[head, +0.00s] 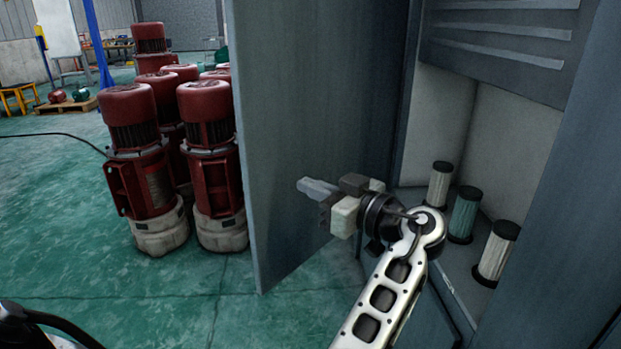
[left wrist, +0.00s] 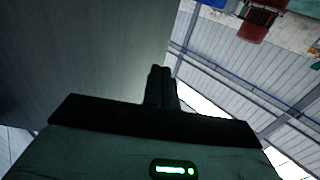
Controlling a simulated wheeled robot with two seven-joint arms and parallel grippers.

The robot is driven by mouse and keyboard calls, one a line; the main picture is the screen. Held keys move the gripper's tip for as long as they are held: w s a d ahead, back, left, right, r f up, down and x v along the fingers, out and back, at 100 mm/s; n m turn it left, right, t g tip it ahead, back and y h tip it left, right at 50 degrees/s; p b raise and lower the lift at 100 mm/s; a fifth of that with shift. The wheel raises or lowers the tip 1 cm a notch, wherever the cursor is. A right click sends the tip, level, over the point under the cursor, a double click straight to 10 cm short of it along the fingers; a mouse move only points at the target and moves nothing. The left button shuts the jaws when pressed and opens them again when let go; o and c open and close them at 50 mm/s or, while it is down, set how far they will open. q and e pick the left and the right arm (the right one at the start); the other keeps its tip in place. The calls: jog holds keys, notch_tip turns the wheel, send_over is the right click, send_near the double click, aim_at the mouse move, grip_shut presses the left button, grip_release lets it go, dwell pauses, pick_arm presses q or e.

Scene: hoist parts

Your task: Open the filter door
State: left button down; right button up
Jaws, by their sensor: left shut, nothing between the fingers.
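The grey filter door (head: 310,120) stands swung wide open on the left side of the cabinet (head: 495,50). Its flat face also fills the upper left of the left wrist view (left wrist: 80,50). My left gripper (head: 310,187) is shut and empty, its fingers pointing left. It is in front of the door's inner face, close to it; whether it touches cannot be told. In the left wrist view the closed fingers (left wrist: 160,85) lie beside the door's edge. My right gripper is not in view.
Inside the cabinet stand three cylindrical filters: a white one (head: 440,184), a green one (head: 464,213) and another white one (head: 496,252). Several red motors (head: 140,165) stand left of the door. The green floor (head: 150,290) in front of them is clear.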

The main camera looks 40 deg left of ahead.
pick_arm(q)
jog(key=p, duration=0.2)
send_near(253, 164)
jog(key=a, duration=0.5)
jog(key=shift+w+a+r, duration=0.15)
jog(key=shift+w+r, duration=0.05)
jog(key=shift+w, duration=0.05)
jog(key=shift+w+a+f+p, duration=0.1)
jog(key=shift+a+p, duration=0.25)
jog(key=shift+a, duration=0.45)
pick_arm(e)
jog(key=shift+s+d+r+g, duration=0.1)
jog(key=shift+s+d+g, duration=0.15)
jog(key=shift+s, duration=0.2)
pick_arm(q)
jog(key=shift+a, duration=0.1)
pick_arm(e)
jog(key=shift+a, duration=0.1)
